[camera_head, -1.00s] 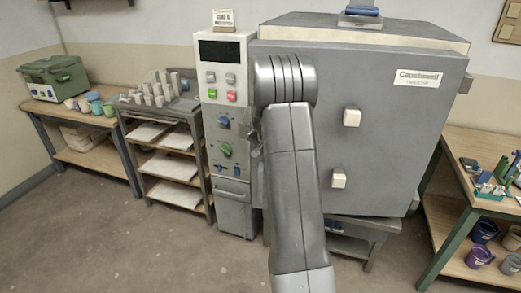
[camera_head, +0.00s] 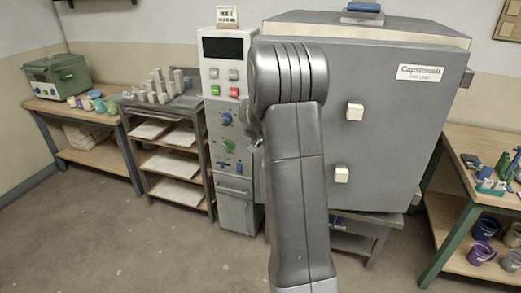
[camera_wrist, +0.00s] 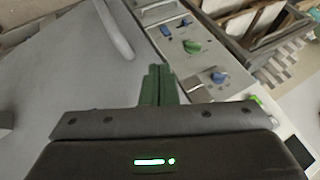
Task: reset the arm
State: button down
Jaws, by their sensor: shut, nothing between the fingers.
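My gripper (camera_wrist: 158,85) shows in the wrist view with its two green fingers together and nothing between them. It is in front of the kiln's grey face, beside the control panel. In the head view my arm stands raised in front of the large grey kiln (camera_head: 400,110) and hides part of its left side. The gripper itself is mostly hidden behind the arm there. The control panel (camera_head: 226,105), with a dark display, buttons and blue and green knobs, stands just left of the arm. It also shows in the wrist view (camera_wrist: 180,30).
A shelf rack (camera_head: 165,140) with pale slabs and grey posts stands left of the panel. A bench (camera_head: 105,118) with a green box and small pots is farther left. A table (camera_head: 475,148) with tools and buckets below is at right. The front floor is clear.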

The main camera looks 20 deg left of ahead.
jog(key=s+a+r, duration=0.1)
jog(key=s+r, duration=0.2)
jog(key=r, duration=0.2)
jog(key=shift+s+a+b, duration=0.3)
jog(key=shift+s+b, duration=0.05)
jog(key=shift+b, duration=0.05)
